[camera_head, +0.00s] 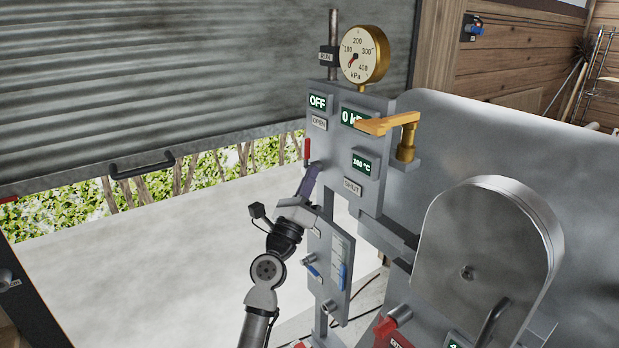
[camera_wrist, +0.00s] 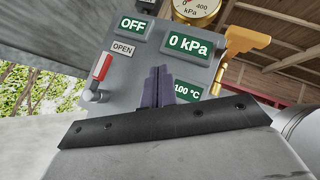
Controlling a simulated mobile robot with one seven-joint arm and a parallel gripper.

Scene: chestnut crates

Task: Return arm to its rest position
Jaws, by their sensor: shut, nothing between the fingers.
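My arm reaches up from the bottom of the head view, with my gripper (camera_head: 313,170) raised in front of the grey control panel (camera_head: 325,150). The gripper's purple fingers are shut together with nothing between them. In the wrist view my gripper (camera_wrist: 158,72) stands in front of the panel, between a red-handled lever (camera_wrist: 101,70) on the left and the 100 °C display (camera_wrist: 187,91) on the right. The red lever (camera_head: 307,148) is close beside the fingertips in the head view. I cannot tell whether they touch.
A yellow handle (camera_head: 400,130) juts out from the panel's right side, below a round gauge (camera_head: 364,55). A large grey machine with a rounded door (camera_head: 485,255) stands at the right. A corrugated shutter (camera_head: 150,80) hangs partly raised at the left. The pale floor (camera_head: 150,265) beneath looks clear.

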